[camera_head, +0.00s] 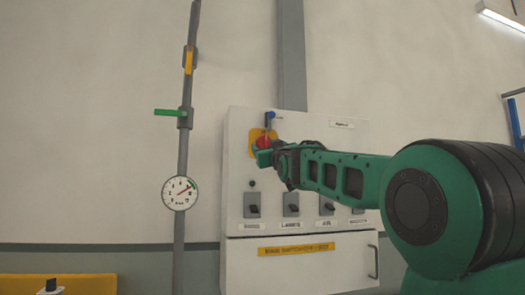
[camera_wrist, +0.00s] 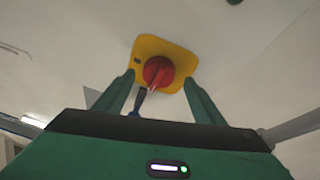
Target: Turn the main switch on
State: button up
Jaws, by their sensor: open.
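The main switch is a red rotary knob (camera_wrist: 157,71) on a yellow plate (camera_wrist: 178,52), fixed to the white panel (camera_head: 240,125). In the head view the red knob (camera_head: 264,142) shows partly behind my gripper. My gripper (camera_wrist: 159,82) is open, with one green finger on each side of the knob in the wrist view. Whether the fingers touch it cannot be told. In the head view my gripper (camera_head: 266,156) is at the panel, just below the knob. A small blue item (camera_head: 269,119) sits by the plate's upper edge.
Several black switches (camera_head: 253,204) line the panel below. A cabinet door with a yellow label (camera_head: 296,249) and black handle (camera_head: 373,262) is underneath.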

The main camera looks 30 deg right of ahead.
aim_at(265, 143)
jog(key=shift+x, duration=1.1)
jog(key=shift+c, duration=0.3)
jog(key=c, duration=1)
